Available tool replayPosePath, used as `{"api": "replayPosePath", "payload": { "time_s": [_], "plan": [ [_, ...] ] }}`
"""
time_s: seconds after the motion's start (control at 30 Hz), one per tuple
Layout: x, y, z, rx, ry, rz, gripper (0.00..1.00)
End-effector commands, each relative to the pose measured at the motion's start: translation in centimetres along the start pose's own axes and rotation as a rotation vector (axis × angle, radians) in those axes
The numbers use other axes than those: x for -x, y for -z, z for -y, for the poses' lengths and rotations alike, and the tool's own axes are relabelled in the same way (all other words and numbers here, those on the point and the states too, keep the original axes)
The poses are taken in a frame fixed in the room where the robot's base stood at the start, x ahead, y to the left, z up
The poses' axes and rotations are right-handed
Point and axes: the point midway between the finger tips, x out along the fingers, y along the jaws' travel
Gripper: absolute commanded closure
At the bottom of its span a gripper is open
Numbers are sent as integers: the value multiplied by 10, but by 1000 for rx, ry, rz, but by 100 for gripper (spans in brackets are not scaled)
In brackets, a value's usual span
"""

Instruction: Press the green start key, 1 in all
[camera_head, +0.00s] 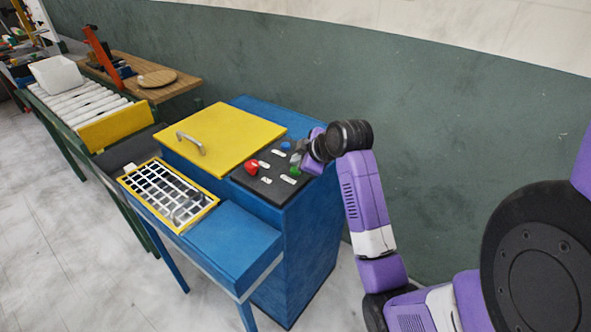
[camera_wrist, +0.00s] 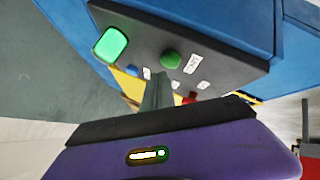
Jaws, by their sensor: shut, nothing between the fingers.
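The black control panel (camera_head: 262,184) lies on top of the blue press cabinet. A round green key (camera_head: 295,170) sits near its right edge; in the wrist view a dark green key (camera_wrist: 171,60) shows beside a white label. My gripper (camera_head: 297,157) is shut and empty over the panel, close to the green key. In the wrist view its fingertips (camera_wrist: 160,76) show just below that key; I cannot tell whether they touch it. A bright green, lit-looking piece (camera_wrist: 111,45) sits at the panel's edge in the wrist view.
A red button (camera_head: 251,166) and a blue button (camera_head: 285,146) share the panel. A yellow lid (camera_head: 220,133) with a handle lies left of it. A yellow-framed grid tray (camera_head: 165,190) stands in front. A green wall (camera_head: 440,130) rises behind the press.

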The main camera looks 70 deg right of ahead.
Motion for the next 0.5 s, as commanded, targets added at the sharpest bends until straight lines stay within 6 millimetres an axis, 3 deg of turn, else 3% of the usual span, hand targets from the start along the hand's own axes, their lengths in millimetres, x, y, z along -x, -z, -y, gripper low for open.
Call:
{"api": "replayPosePath", "payload": {
  "time_s": [0.5],
  "plan": [
    [-5,-4,4,0,1,0,100]
  ]
}}
